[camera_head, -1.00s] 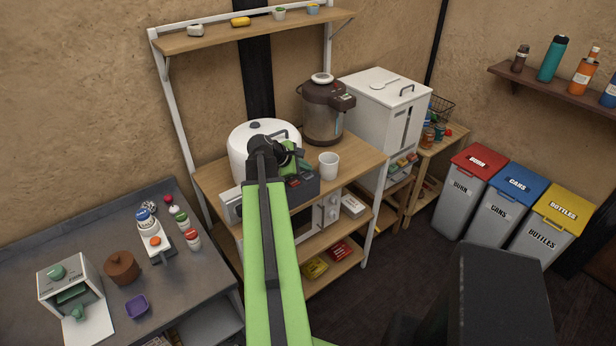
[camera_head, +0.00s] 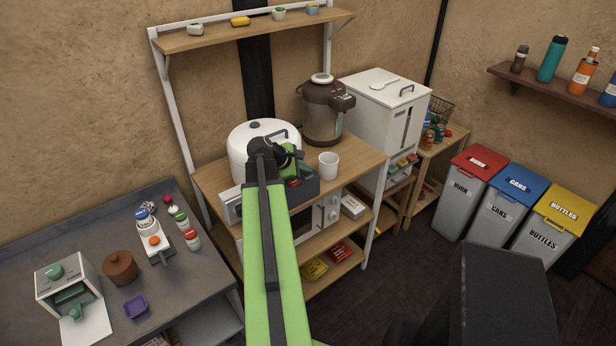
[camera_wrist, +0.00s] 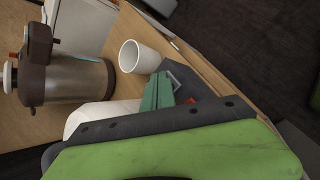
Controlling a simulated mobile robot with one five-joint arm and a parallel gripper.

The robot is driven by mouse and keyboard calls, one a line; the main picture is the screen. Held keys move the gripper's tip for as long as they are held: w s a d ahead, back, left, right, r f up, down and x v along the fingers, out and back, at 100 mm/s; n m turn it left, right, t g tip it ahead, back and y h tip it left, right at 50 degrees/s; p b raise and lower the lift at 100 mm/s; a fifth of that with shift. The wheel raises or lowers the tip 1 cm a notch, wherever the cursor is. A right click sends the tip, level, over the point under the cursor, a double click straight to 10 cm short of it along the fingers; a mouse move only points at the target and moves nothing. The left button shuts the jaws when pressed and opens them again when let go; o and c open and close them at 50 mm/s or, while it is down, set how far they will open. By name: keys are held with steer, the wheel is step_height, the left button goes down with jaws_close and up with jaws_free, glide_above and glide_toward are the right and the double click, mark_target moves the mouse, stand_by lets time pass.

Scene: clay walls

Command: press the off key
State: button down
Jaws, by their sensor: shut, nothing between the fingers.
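A dark grey box (camera_head: 308,188) with small coloured keys stands at the front of the wooden shelf, in front of the white rice cooker (camera_head: 245,150). A red patch on it shows beside my gripper, also in the wrist view (camera_wrist: 190,100). Which key is the off key cannot be read. My gripper (camera_head: 300,158) is shut and empty, over the back left part of the box, hiding some of its top. In the wrist view the teal fingers (camera_wrist: 158,92) lie together against the grey box. Whether they touch a key cannot be told.
A white cup (camera_head: 329,165) stands just right of the box. A brown hot-water pot (camera_head: 323,110) stands behind the cup, and a white bin (camera_head: 385,115) stands to its right. A grey counter (camera_head: 205,285) with small items is at the left.

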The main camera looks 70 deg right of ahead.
mark_target(305, 176)
steer(key=shift+s+a+f+b, duration=0.1)
steer(key=shift+a+f+b, duration=0.2)
steer(key=shift+f+b, duration=0.2)
stand_by(0.6)
steer(key=shift+d+r+p, duration=0.2)
steer(key=shift+r+p, duration=0.25)
steer(key=shift+p, duration=0.1)
steer(key=shift+w+d+r, duration=0.1)
steer(key=shift+w+d, duration=0.2)
steer(key=shift+w, duration=0.05)
steer(key=shift+r+p, duration=0.1)
steer(key=shift+p, duration=0.2)
steer(key=shift+w+d+r+p, duration=0.1)
steer(key=shift+d+r+p, duration=0.05)
steer(key=shift+r+p, duration=0.45)
step_height(305, 176, up, 4)
steer(key=p, duration=0.4)
steer(key=shift+f, duration=0.2)
